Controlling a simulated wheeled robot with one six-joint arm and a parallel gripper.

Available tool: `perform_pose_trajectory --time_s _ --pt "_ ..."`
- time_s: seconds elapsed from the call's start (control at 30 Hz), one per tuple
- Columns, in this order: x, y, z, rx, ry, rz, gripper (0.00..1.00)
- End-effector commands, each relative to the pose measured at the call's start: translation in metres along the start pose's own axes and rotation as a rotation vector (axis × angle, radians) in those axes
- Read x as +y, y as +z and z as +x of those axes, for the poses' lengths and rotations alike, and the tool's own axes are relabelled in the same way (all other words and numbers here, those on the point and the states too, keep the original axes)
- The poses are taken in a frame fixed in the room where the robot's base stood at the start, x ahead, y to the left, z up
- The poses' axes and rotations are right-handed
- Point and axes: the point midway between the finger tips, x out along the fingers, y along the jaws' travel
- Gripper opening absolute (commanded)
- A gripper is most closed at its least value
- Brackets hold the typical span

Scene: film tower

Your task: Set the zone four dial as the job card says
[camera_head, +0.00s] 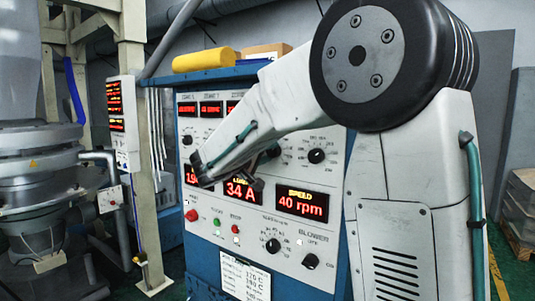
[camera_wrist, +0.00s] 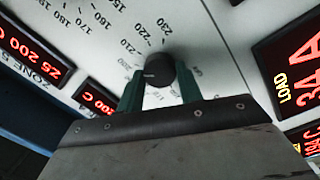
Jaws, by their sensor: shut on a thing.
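My gripper (camera_wrist: 158,82) is shut on a black round dial knob (camera_wrist: 156,68) in the wrist view, with one green finger on each side. In the head view my arm hides the held knob and most of the gripper.
Another dial (camera_head: 316,156) sits right of my arm. A zone 5 display (camera_wrist: 32,55) reads 200 C. A red button (camera_head: 191,215) is lower left.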

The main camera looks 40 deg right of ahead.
Motion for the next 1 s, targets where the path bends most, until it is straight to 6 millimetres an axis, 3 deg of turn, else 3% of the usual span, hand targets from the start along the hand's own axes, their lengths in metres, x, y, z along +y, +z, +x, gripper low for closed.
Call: perform_pose_trajectory --time_s 0.5,1.0 --pt "-0.0009 0.0009 0.0000 0.012 0.018 -0.329 0.13" --pt "-0.0012 0.0013 -0.0001 0.014 0.023 -0.423 0.13"
